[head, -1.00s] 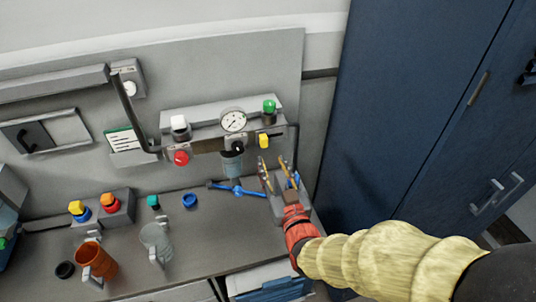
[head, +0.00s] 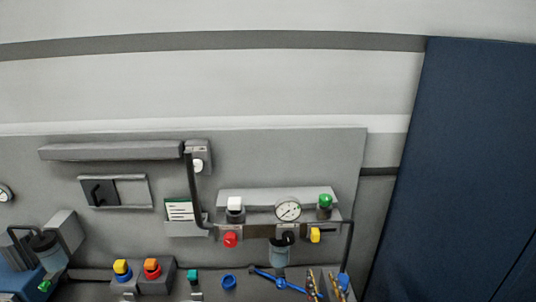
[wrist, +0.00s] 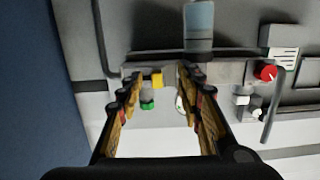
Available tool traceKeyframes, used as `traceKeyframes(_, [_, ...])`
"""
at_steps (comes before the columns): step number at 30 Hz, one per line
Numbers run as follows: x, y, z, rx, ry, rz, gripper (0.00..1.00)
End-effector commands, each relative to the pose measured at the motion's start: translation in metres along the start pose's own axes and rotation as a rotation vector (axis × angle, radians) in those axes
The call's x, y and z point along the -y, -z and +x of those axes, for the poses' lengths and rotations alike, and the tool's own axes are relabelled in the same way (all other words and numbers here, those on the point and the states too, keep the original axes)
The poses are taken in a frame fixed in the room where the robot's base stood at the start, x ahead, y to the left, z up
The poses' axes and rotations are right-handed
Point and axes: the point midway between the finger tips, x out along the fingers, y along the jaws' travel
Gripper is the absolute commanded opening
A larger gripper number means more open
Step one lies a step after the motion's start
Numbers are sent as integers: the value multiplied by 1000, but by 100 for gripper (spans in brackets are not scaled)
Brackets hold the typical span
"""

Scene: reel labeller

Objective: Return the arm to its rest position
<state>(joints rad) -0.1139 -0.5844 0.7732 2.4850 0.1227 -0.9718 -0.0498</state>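My gripper (head: 326,281) shows only by its brown fingers at the bottom edge of the head view, right of the blue wrench-like tool (head: 277,281). The rest of my arm is out of that view. In the wrist view my gripper (wrist: 159,74) has its two fingers spread wide with nothing between them. Past the fingers, that view shows the wall panel upside down, with a yellow knob (wrist: 157,79), a green knob (wrist: 148,105) and a clear bowl (wrist: 199,25).
A blue cabinet (head: 430,170) stands at the right. Colored knobs (head: 122,267) and a blue ring (head: 229,282) sit on the bench.

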Motion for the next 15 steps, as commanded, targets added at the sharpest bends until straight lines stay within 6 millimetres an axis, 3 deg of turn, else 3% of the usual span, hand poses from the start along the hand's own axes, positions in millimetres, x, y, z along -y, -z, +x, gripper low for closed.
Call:
traceKeyframes(3, [5,-51,-5,203,17,1,36])
traceKeyframes(6, [10,-82,-15,372,35,2,36])
traceKeyframes(10, [14,-104,-35,564,51,1,36])
traceKeyframes(15, [13,-111,-72,784,61,-5,36])
